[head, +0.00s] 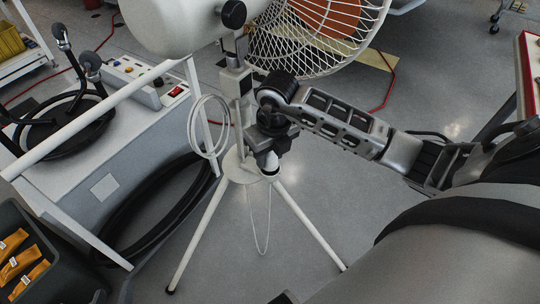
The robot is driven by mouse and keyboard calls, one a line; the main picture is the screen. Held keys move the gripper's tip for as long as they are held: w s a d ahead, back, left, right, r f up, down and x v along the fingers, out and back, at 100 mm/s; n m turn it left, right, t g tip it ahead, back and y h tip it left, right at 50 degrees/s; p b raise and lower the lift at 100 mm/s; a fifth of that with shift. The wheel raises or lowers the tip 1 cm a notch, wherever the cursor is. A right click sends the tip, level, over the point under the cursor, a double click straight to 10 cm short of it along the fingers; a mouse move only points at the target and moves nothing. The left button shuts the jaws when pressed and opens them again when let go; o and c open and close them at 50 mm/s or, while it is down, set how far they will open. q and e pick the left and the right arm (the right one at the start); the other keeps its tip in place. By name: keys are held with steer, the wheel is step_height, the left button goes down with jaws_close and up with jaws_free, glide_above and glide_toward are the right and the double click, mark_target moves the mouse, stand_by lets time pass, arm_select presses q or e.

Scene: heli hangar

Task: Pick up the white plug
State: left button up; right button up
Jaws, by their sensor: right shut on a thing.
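My right gripper (268,160) comes in from the right and points down beside the pole of the white fan stand. It is shut on the white plug, which is mostly hidden by the fingers; only a little white shows at their tips. A thin white cord (262,252) hangs in a long loop below the gripper, in front of the tripod. A coil of white cable (193,128) hangs at the left of the pole. My left gripper is not in view.
A large caged fan (300,45) with a white housing (170,25) stands on tripod legs (310,228). A white equipment cart (140,160) with black hoses is at the left. A dark bin (70,275) holds orange items. A red-edged table is at far right. Grey floor (330,190) is open.

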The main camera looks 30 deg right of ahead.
step_height(320, 180, up, 3)
steer(key=shift+w+f, duration=0.1)
steer(key=shift+f, duration=0.05)
steer(key=s+a, duration=0.3)
steer(key=a, duration=0.5)
steer(key=s+a, duration=0.4)
steer(key=a, duration=0.4)
steer(key=shift+a, duration=0.4)
